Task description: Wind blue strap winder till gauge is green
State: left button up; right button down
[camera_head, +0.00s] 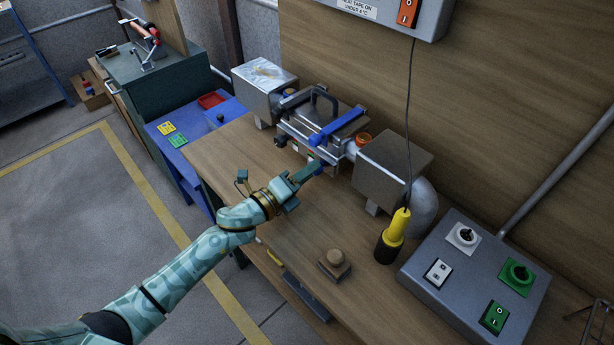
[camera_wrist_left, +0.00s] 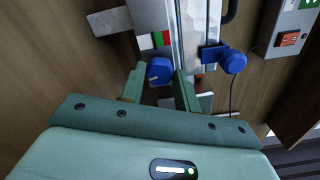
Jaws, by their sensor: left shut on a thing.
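The blue strap winder knob (camera_wrist_left: 160,70) sits low on the metal clamp fixture (camera_wrist_left: 203,22) in the left wrist view. My left gripper (camera_wrist_left: 159,84) has its green fingers on either side of the knob and is shut on it. In the head view my left gripper (camera_head: 312,168) reaches the front of the fixture (camera_head: 318,110), hiding most of the knob. Just above the knob, a small gauge strip (camera_wrist_left: 155,40) shows white, green and red patches. I cannot make out a pointer on it. My right gripper is in neither view.
A second blue handle (camera_head: 338,125) crosses the fixture's top. Grey metal boxes (camera_head: 392,160) flank it. A yellow-black hand tool (camera_head: 394,238) hangs by a cord at right. A wooden knob block (camera_head: 334,263) and a switch panel (camera_head: 472,275) stand nearer. The bench (camera_head: 235,160) left of the fixture is clear.

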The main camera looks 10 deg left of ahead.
pick_arm(q)
jog(key=o, duration=0.6)
jog(key=shift+f+m, duration=0.15)
jog(key=shift+m, duration=0.45)
jog(key=shift+o, duration=1.1)
jog(key=shift+p+v, duration=0.5)
jog(key=shift+v, duration=2.5)
jog(key=shift+s+a, duration=0.25)
jog(key=shift+s, duration=0.15)
jog(key=v, duration=1.5)
jog(key=shift+a, duration=0.15)
jog(key=shift+s, duration=0.1)
